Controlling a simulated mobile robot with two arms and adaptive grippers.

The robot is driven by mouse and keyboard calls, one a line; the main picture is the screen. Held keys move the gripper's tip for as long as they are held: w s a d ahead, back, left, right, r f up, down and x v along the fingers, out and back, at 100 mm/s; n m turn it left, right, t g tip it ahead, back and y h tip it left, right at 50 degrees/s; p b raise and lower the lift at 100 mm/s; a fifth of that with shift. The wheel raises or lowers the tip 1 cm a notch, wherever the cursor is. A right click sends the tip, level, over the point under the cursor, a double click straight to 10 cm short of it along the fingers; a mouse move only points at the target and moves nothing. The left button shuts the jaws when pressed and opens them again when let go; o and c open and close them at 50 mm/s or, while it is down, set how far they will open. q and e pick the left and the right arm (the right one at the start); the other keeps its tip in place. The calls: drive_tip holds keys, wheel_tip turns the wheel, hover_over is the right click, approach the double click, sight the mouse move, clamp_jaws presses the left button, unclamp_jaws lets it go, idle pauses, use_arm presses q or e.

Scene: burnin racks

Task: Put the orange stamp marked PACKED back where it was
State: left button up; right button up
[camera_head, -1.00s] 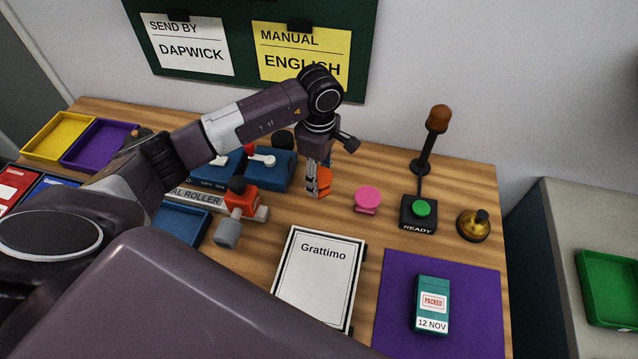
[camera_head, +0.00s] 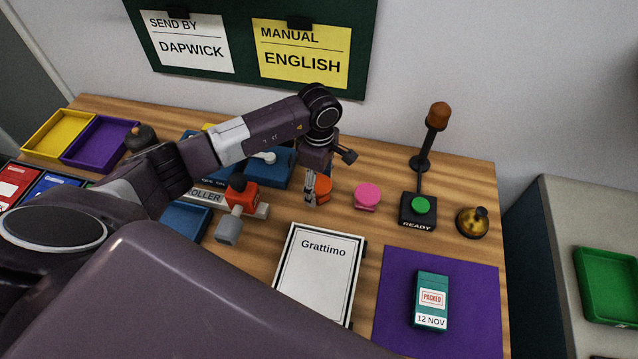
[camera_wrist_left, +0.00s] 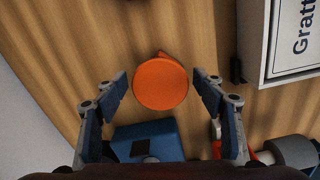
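The orange stamp (camera_head: 324,187) stands on the wooden table left of the pink stamp, partly hidden by my left gripper in the head view. In the left wrist view, I look down on its round orange top (camera_wrist_left: 161,84). My left gripper (camera_wrist_left: 160,78) is open, with one finger on each side of the stamp and a visible gap on both sides. In the head view, the left gripper (camera_head: 317,189) points down at the stamp. No PACKED marking shows on the stamp itself. My right gripper is not in view.
A pink stamp (camera_head: 367,196) stands close to the right. The Grattimo board (camera_head: 322,272) lies in front. A teal box (camera_head: 431,300) with a red PACKED print lies on a purple mat (camera_head: 475,290). A blue block (camera_wrist_left: 148,139) and an orange-red roller (camera_head: 240,196) are close by.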

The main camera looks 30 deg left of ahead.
sight(319, 184)
use_arm(q)
drive_tip(key=shift+r, duration=0.6)
wheel_tip(319, 184, up, 11)
drive_tip(key=b, duration=0.3)
